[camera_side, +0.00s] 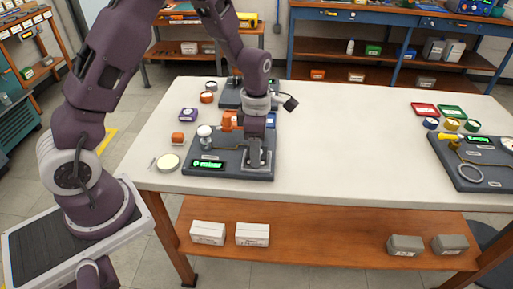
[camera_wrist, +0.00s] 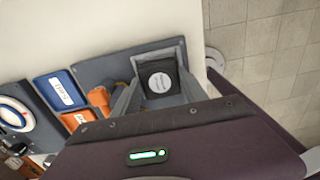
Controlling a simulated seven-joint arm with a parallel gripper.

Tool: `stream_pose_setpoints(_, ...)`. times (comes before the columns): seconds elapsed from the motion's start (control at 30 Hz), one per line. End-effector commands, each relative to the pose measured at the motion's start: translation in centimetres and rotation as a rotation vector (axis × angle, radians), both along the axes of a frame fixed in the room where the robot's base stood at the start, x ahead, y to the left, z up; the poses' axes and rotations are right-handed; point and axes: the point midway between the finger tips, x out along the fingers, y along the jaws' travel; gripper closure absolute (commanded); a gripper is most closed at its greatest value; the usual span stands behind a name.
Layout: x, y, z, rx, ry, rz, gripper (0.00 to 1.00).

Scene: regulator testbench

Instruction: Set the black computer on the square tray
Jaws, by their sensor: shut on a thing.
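My gripper (camera_wrist: 158,88) points down over the front right of a dark grey board (camera_side: 232,172). Its grey fingers are shut on a small black block with a round white label, which I take as the black computer (camera_wrist: 160,84). In the side view my gripper (camera_side: 259,158) mostly hides the block, which is at or just above the board; I cannot tell if it touches. A blue label-bearing tray (camera_wrist: 60,91) and an orange one (camera_wrist: 86,121) lie beside the board in the wrist view.
The board carries a green display (camera_side: 208,165), a white knob (camera_side: 204,131) and orange fittings. A purple block (camera_side: 188,114) and a round pale dish (camera_side: 168,162) lie left. Red (camera_side: 424,109) and green (camera_side: 451,112) trays lie far right. The table's middle is clear.

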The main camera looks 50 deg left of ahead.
Motion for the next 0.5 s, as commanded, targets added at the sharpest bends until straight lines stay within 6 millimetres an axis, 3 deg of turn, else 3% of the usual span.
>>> stream_pose_setpoints(0.37,0.02,-0.02,-0.77,-0.001,-0.001,0.001,0.94)
stream_pose_setpoints(0.4,0.02,-0.02,-0.79,-0.001,-0.001,0.001,0.46)
stream_pose_setpoints(0.5,0.02,-0.02,-0.78,-0.001,-0.001,0.001,0.26)
